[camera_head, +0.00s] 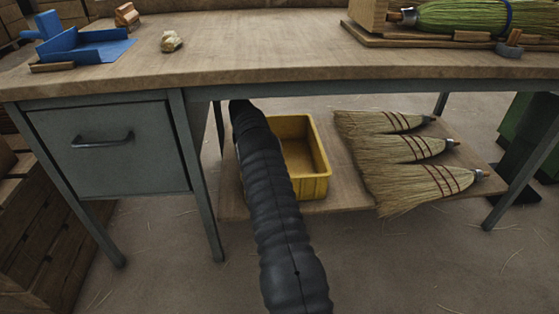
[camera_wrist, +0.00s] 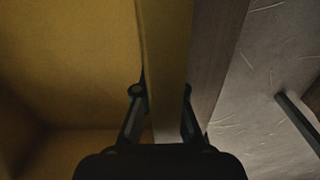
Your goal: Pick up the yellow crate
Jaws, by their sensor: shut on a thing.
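The yellow crate (camera_head: 312,187) sits on the low wooden shelf under the workbench, and it looks empty where I can see inside. My black sleeved arm reaches under the bench and hides the crate's left part in the head view; my gripper is hidden there. In the wrist view my gripper (camera_wrist: 163,95) is shut on the crate's side wall (camera_wrist: 165,60), one finger inside the crate and one outside. The crate's inner floor (camera_wrist: 65,60) fills the left of that view. I cannot tell whether the crate is lifted off the shelf.
Several straw broom heads (camera_head: 410,150) lie on the shelf (camera_head: 350,188) right of the crate. The workbench top (camera_head: 250,50) is close above, with a drawer unit (camera_head: 110,150) at left and thin metal legs. A blue dustpan-like piece (camera_head: 85,45) lies on top.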

